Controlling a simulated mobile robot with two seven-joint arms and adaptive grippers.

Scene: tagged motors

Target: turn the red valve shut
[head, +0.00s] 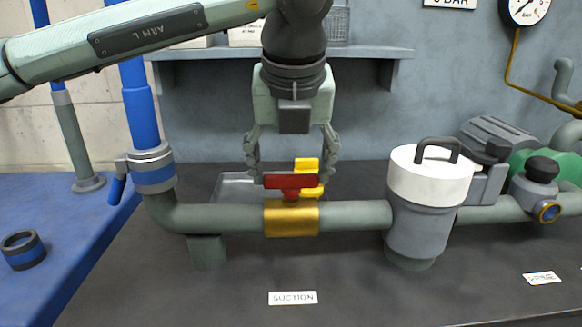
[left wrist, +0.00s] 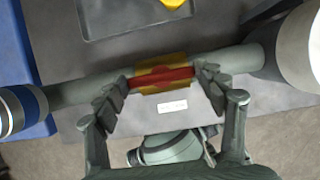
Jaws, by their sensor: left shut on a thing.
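The red valve handle (head: 291,181) sits on a brass valve body (head: 291,218) in the grey-green suction pipe (head: 352,215). The handle lies along the pipe. My left gripper (head: 288,178) reaches down from above, with one finger at each end of the handle. In the left wrist view the gripper (left wrist: 161,84) is shut on the red handle (left wrist: 162,78), with the brass body (left wrist: 160,65) showing behind it. My right gripper is not in view.
Behind the valve a shallow grey tray (head: 232,187) holds a yellow part (head: 308,183). A white-topped strainer (head: 430,178) stands to the right on the pipe. A blue upright pipe (head: 140,110) rises to the left. The dark bench in front (head: 190,300) is mostly clear around the SUCTION label (head: 293,298).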

